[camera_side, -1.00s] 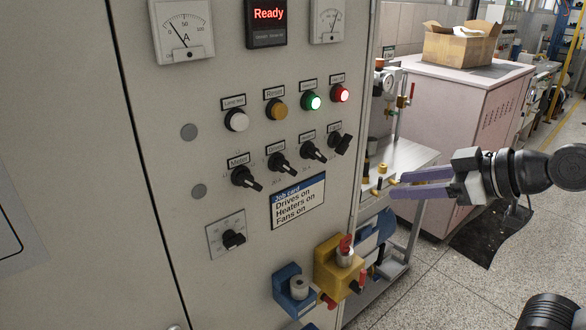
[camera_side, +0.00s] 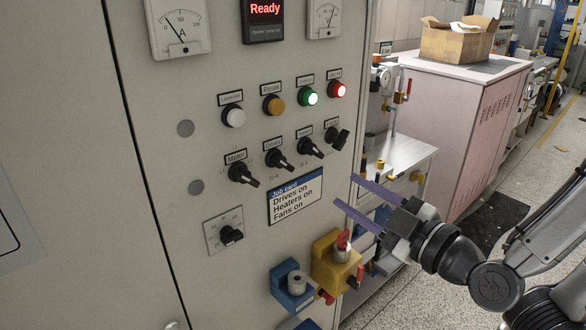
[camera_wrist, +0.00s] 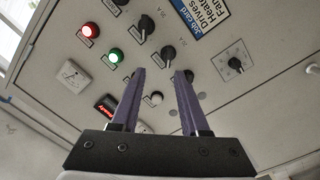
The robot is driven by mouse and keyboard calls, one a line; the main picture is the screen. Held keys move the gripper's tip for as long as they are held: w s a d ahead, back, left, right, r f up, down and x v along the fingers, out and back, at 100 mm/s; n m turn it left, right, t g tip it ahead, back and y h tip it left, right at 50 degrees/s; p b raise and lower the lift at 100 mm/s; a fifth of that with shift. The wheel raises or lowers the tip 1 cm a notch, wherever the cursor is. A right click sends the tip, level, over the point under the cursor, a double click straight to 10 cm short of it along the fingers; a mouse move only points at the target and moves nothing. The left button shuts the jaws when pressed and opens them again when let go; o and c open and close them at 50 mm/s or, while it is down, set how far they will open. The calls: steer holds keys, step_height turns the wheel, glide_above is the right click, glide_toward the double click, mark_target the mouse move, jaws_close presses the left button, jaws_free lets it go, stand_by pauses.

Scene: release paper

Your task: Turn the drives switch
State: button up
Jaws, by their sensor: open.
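The drives switch (camera_side: 279,159) is a black rotary knob, second from the left in a row on the grey cabinet, its handle pointing down and right. In the wrist view the drives switch (camera_wrist: 169,53) shows beyond my fingertips. My gripper (camera_side: 348,191) is open and empty, its purple fingers pointing up and left. It is to the right of the job card (camera_side: 296,196), apart from the switch. In the wrist view my gripper (camera_wrist: 160,73) has a clear gap between its fingers. The card reads drives on, heaters on, fans on.
The meter knob (camera_side: 241,173) is left of the drives switch; the heaters knob (camera_side: 310,147) and a rightmost knob (camera_side: 336,138) are to its right. Lamps line the row above. A yellow lockout block (camera_side: 333,268) and a blue block (camera_side: 292,287) stick out below the card.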

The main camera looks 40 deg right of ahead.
mark_target(287, 166)
steer(key=shift+n+y, duration=0.4)
steer(key=shift+y, duration=0.1)
steer(key=w, duration=0.4)
steer(key=w+a, duration=0.1)
steer(key=w, duration=0.8)
steer(key=shift+w+a+f, duration=0.1)
steer(key=shift+w+a, duration=0.05)
steer(key=shift+a, duration=0.25)
jaws_close()
